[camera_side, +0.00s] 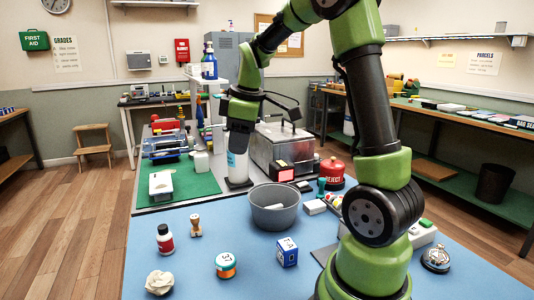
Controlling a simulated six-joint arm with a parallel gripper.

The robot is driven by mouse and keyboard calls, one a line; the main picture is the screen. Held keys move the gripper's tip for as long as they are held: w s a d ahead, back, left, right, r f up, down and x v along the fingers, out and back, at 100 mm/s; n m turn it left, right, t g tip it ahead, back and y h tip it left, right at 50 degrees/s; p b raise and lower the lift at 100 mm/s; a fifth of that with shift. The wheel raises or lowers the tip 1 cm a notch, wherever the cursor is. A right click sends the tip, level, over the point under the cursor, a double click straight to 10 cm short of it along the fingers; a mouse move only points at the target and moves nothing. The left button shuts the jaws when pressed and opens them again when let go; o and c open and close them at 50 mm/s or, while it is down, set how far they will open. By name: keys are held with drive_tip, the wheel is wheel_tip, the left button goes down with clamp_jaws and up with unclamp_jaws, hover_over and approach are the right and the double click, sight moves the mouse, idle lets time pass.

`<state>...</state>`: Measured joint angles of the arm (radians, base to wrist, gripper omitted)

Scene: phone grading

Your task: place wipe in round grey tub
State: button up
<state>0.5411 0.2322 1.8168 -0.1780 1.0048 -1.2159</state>
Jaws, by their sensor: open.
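The round grey tub (275,218) stands on the blue mat near the middle. A small white piece lies inside it; I cannot tell whether it is a wipe. A crumpled white wad (159,282), which may be a wipe, lies on the mat at the front left. My gripper (238,150) points down behind and left of the tub, above a white and pale blue cylinder (237,167). It is open, but its fingertips are hard to make out. I cannot tell whether it touches the cylinder.
A metal case (278,150) and a red REJECT button (333,172) are behind the tub.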

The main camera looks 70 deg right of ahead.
drive_tip(key=s+a+r+m+t+y, duration=0.1)
drive_tip(key=s+a+m, duration=0.3)
drive_tip(key=a, duration=0.5)
drive_tip(key=s+a+r+m+t+y, duration=0.1)
drive_tip(key=s+a+r+m+t, duration=0.2)
drive_tip(key=s+a, duration=0.6)
drive_tip(key=shift+r+m+y, duration=0.4)
drive_tip(key=shift+r+m, duration=0.05)
drive_tip(key=shift+m, duration=0.05)
